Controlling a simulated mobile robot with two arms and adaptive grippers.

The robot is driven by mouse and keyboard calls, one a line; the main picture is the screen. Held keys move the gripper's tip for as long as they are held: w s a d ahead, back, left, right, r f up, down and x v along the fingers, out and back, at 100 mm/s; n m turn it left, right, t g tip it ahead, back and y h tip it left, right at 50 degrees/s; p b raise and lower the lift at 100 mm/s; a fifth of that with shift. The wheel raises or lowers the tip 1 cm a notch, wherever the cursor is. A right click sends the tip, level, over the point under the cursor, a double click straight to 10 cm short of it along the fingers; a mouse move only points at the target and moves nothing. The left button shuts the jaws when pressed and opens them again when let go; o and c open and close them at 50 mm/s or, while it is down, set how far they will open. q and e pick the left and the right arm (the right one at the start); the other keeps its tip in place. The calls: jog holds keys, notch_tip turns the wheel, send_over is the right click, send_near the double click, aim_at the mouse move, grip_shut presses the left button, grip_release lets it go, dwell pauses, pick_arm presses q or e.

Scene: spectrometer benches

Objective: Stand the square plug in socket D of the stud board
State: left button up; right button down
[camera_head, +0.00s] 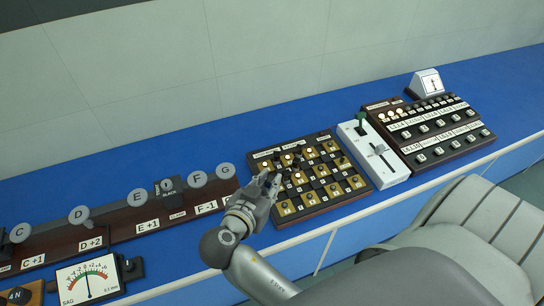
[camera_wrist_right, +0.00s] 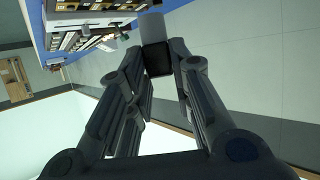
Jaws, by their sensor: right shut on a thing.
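The stud board (camera_head: 325,206) is a dark board with rows of tan and dark squares and black studs, on the blue bench in the middle of the head view. My right gripper (camera_head: 268,181) is over its left edge and hides part of it. In the right wrist view the gripper (camera_wrist_right: 158,62) is shut on a small block with a grey upper part and a dark lower part, which I take as the square plug (camera_wrist_right: 153,30). In the head view the plug cannot be told from the fingers. Socket D cannot be picked out; the labels are too small. My left gripper is out of view.
A dark switch panel (camera_head: 423,130) lies farther right. A lettered rail with grey discs (camera_head: 137,197) and a dial meter (camera_head: 89,282) are left.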

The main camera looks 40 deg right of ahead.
jog(key=w+d+f+b, duration=0.2)
jog(key=w+f, duration=0.1)
jog(key=w+d+f+b, duration=0.3)
jog(key=w, duration=0.1)
jog(key=w+d+f+b, duration=0.2)
jog(key=w+f, duration=0.1)
jog(key=shift+w+d, duration=0.25)
jog(key=shift+d, duration=0.1)
jog(key=shift+w+d+f+b, duration=0.2)
jog(key=shift+d+f+b, duration=0.05)
jog(key=shift+f+b, duration=0.3)
jog(key=shift+w+f+b, duration=0.15)
jog(key=shift+f+b, duration=0.8)
jog(key=shift+f, duration=0.55)
jog(key=shift+f, duration=0.1)
jog(key=c, duration=1.6)
grip_release()
jog(key=shift+o, duration=0.2)
